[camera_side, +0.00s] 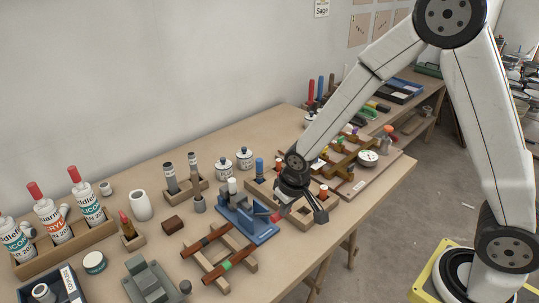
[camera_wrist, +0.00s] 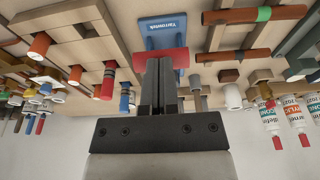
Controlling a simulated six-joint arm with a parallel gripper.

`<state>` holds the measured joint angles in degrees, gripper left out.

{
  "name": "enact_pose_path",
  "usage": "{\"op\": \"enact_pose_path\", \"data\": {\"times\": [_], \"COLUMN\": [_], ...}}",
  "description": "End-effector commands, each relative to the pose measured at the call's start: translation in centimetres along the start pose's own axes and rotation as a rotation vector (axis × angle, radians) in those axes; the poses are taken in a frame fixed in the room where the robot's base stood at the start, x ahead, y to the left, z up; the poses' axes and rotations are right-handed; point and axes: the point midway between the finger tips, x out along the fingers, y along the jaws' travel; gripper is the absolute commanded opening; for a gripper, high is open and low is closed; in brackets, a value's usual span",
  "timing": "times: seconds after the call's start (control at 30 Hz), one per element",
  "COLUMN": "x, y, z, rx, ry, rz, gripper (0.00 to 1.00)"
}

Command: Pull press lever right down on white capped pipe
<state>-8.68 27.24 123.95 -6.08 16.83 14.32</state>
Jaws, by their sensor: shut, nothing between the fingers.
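The blue press (camera_side: 245,218) stands near the middle of the table. Its red lever handle (camera_side: 275,217) is at its right end, beside my gripper. A white-topped upright piece (camera_side: 232,186) stands at the press; I cannot tell whether it is the capped pipe. In the wrist view the blue base (camera_wrist: 166,30) lies beyond the red handle (camera_wrist: 161,58). My gripper (camera_wrist: 160,62) is shut and empty, its fingertips at the handle's middle and overlapping it in the picture. I cannot tell whether they touch. The fingers hide part of the press.
A wooden rack with red-brown pipes (camera_side: 228,260) lies in front of the press. A wooden block with holes (camera_side: 303,214) is close to my gripper on the right. Two white jars (camera_side: 245,158) stand behind. Red-capped bottles (camera_side: 52,222) fill the left end.

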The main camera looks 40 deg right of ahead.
Motion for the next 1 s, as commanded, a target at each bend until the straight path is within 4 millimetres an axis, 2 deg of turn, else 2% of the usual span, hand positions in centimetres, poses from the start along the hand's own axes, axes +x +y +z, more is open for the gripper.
{"op": "enact_pose_path", "data": {"times": [0.03,0.53,0.87,1.0], "x": [0.3,0.0,-3.4,-4.5], "y": [0.0,0.0,0.0,0.0], "z": [0.6,0.6,-1.8,-0.8], "rx": [0.0,-0.001,0.001,0.0], "ry": [-0.016,-0.022,0.0,-0.002], "rz": [0.002,0.003,-0.001,0.0], "gripper": [0.0,0.0,0.0,0.0]}}
